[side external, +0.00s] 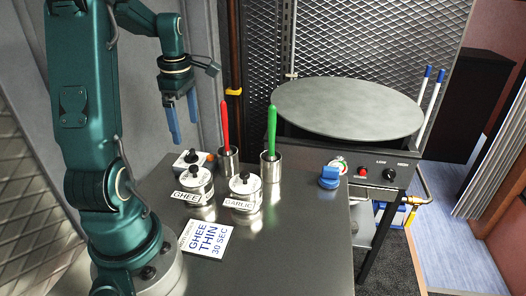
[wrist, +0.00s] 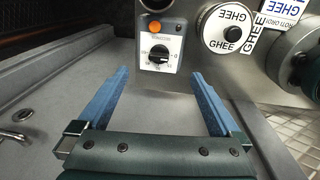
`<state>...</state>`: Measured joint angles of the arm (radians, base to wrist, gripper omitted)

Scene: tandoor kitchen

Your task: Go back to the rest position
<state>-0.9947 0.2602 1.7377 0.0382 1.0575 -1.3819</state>
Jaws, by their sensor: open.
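My gripper (side external: 184,131) is raised at the upper left in the side view, its two blue fingers pointing down above the back left of the steel counter (side external: 300,235). In the wrist view my gripper (wrist: 160,74) has its fingers wide apart with nothing between them. Beyond the fingertips stands a timer box (wrist: 157,45) with a dial and an orange button. The ghee pot (side external: 193,186) stands in front of the timer in the side view, clear of my fingers. In the wrist view its labelled lid (wrist: 228,28) is right of the timer.
A garlic pot (side external: 243,191) stands beside the ghee pot. Behind are steel cups with a red-handled tool (side external: 225,122) and a green-handled tool (side external: 271,130). A printed card (side external: 206,240) lies in front. A blue object (side external: 329,178) sits near the right edge, before a round griddle (side external: 345,105).

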